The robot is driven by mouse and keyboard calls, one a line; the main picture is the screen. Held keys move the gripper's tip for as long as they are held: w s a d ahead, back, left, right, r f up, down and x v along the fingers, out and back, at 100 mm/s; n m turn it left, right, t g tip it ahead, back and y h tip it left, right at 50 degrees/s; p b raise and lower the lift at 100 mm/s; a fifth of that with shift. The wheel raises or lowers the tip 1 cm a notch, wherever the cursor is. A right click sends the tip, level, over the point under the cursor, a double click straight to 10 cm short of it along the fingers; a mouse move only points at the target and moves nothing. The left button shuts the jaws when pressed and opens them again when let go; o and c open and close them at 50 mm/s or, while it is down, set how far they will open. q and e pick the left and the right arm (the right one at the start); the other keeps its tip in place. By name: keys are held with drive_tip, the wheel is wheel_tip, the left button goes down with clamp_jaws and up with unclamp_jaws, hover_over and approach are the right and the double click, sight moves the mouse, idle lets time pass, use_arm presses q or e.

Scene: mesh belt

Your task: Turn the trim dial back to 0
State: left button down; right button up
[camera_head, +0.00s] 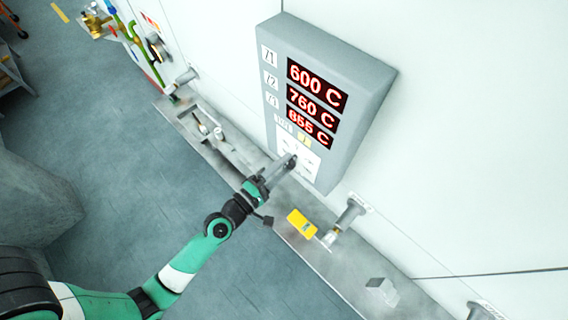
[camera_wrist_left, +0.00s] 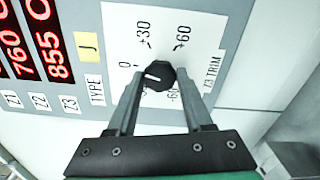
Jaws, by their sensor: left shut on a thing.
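The trim dial is a black round knob (camera_wrist_left: 158,75) on a white plate marked "Z3 TRIM" in the left wrist view. Its white pointer line points to the left, close to the 0 mark; I cannot tell if it lines up exactly. Labels +30, +60 and -60 show around it, and another label below 0 is mostly hidden by a finger. My left gripper (camera_wrist_left: 160,85) is shut on the dial, one finger on each side. In the head view the left gripper (camera_head: 287,162) reaches the bottom of the grey panel (camera_head: 350,75) and hides the knob. My right gripper is not in view.
The panel's red displays (camera_head: 312,103) read 600 C, 760 C and 855 C. A metal ledge (camera_head: 345,275) runs below, with a yellow tag (camera_head: 301,223) and a pipe fitting (camera_head: 350,213) to the right. Valves and coloured pipes (camera_head: 130,35) are at upper left.

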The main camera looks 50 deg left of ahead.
use_arm(q)
drive_tip(key=shift+n, duration=1.2)
drive_tip(key=shift+c, duration=1.5)
unclamp_jaws()
drive_tip(key=s+d+b, duration=0.1)
drive_tip(key=s+b, duration=0.3)
drive_tip(key=s, duration=0.7)
drive_tip(key=shift+s+b, duration=0.25)
drive_tip(key=shift+b, duration=0.05)
